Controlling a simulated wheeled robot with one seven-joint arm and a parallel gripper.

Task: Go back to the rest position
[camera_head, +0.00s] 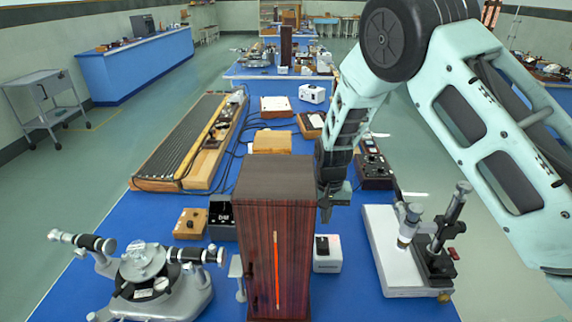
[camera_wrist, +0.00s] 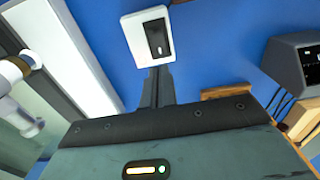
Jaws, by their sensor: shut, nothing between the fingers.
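My gripper (camera_head: 326,212) hangs down above the blue bench, just right of the tall dark wooden cabinet and behind and above a small white box with a black switch (camera_head: 327,262). Its fingers are together with nothing between them. In the wrist view my gripper's fingers (camera_wrist: 158,82) form one narrow dark shape, its tip near the edge of the white switch box (camera_wrist: 134,38). Whether the fingertips touch that box cannot be told. My arm reaches in from the right of the head view, bent at a high elbow.
The tall wooden cabinet (camera_head: 275,230) stands close left of my gripper. A white-based stand (camera_head: 400,262) is at the right. A long ruled track (camera_head: 185,140) lies at the back left. Open floor lies left of the bench.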

